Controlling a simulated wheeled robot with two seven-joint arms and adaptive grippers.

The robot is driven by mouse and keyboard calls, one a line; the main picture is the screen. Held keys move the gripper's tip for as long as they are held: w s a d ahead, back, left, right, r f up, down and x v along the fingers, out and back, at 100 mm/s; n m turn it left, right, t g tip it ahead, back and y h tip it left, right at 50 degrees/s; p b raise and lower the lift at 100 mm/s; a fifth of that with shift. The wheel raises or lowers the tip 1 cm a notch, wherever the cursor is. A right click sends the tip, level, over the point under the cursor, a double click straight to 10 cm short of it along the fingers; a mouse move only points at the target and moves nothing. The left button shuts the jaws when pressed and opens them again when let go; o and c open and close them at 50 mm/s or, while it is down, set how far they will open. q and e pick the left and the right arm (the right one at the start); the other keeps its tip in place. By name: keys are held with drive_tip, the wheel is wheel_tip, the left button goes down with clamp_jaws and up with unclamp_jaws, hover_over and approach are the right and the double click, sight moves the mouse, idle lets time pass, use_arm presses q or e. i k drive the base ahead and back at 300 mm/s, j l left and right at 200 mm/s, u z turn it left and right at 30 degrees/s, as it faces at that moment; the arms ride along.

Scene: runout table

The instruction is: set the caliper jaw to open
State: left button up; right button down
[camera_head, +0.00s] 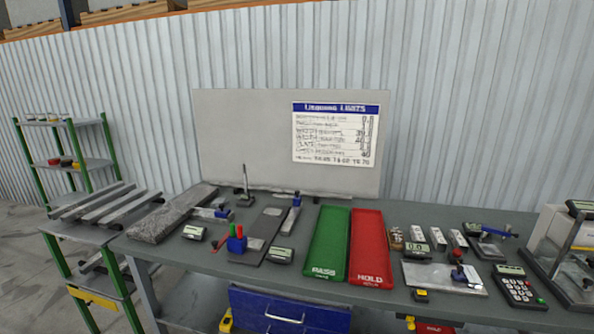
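I cannot tell for sure which tool is the caliper, and its jaw opening is too small to make out. One grey tool with a blue part (222,213) lies left of the gauge stand. Another grey, blue-ended tool (291,215) lies left of the green tray. A blue tool (491,232) lies at the right back, by a dark display unit. A small blue-and-dark tool (465,275) is on a grey plate (425,275) at the right front. Neither of my grippers is in view.
The workbench (300,285) is crowded. A green PASS tray (328,245) and red HOLD tray (370,250) stand mid-bench. A blue pen holder (237,244), upright gauge stand (245,190), calculator (520,288) and long metal bar (172,214) are also there.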

sight(462, 273)
drive_tip(key=z, duration=1.3)
